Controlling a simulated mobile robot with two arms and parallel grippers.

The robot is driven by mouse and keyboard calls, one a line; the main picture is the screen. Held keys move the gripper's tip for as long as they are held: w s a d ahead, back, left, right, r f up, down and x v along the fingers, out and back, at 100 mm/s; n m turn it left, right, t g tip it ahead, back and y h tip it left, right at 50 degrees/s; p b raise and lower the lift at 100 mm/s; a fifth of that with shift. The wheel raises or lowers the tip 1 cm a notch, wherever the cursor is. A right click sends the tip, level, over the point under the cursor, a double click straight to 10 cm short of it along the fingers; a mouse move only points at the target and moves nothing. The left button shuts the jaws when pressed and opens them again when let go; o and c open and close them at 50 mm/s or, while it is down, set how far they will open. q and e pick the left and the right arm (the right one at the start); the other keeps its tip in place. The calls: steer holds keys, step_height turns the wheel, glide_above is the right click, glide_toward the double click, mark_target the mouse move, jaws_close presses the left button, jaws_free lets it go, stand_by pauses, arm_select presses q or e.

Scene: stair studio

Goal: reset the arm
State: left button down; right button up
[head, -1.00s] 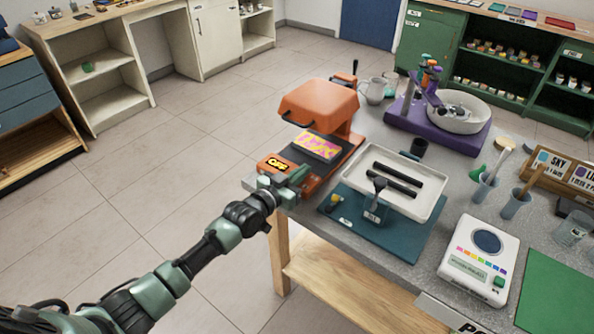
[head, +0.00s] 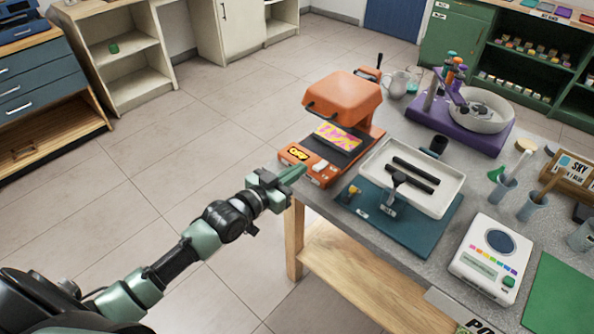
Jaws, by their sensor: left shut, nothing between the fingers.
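My left gripper (head: 292,173) is at the left edge of the worktable, just in front of the orange heat press (head: 343,98). Its fingers are together with nothing between them. My left arm reaches in from the lower left, over open floor. The press has its lid raised, and a pink and yellow patterned piece (head: 337,136) lies on its dark bed. A yellow OFF label (head: 298,153) shows on the press's front. My right gripper is not in view.
A white tray with dark bars (head: 447,199) stands on a teal base (head: 420,236) right of my gripper. A white device (head: 491,258), a purple stand with bowl (head: 484,132) and cups are further right. The floor (head: 190,130) on the left is clear.

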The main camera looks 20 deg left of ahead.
arm_select(q)
steer(key=shift+w, duration=0.1)
stand_by(0.3)
steer(key=s+a+f+n+g+y, duration=0.15)
steer(key=s+f, duration=0.35)
steer(key=f, duration=0.6)
steer(key=s+a+f+g+y, duration=0.25)
steer(key=s+f, duration=0.25)
steer(key=f, duration=0.7)
steer(key=s+a+f+n+g+y, duration=0.1)
steer(key=s+a+f+g, duration=0.3)
steer(key=f, duration=0.7)
steer(key=s+d+f+g, duration=0.2)
steer(key=s+f, duration=0.4)
steer(key=s, duration=0.6)
steer(key=s+d+f+g, duration=0.2)
steer(key=s+f, duration=0.4)
steer(key=s, duration=0.6)
steer(key=s+d+f+g, duration=0.2)
steer(key=s+f, duration=0.4)
steer(key=s, duration=0.6)
steer(key=shift+s+f+m+g+y, duration=0.3)
steer(key=shift+m, duration=0.15)
steer(key=shift+d, duration=0.1)
